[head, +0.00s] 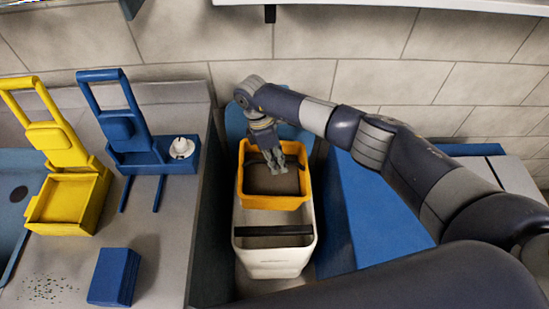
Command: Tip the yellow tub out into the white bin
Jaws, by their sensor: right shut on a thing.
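The yellow tub (272,203) is at the middle of the head view, over the back part of the white bin (275,268). My right gripper (275,165) reaches in from the right and is shut on the tub at its back side. A grey-brown surface shows inside the tub; whether this is contents or its floor I cannot tell. The tub looks roughly level, its open top facing me. The bin stands upright with a dark bar across its opening; the tub hides its back part. I cannot tell whether tub and bin touch. My left gripper is not in view.
The grey counter (160,225) at left bears a yellow scoop-like holder (70,198), a blue one (118,128) with a white round piece (182,147), a blue block (114,277) and scattered specks (48,288). A blue surface (385,215) lies right of the bin. A tiled wall closes the back.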

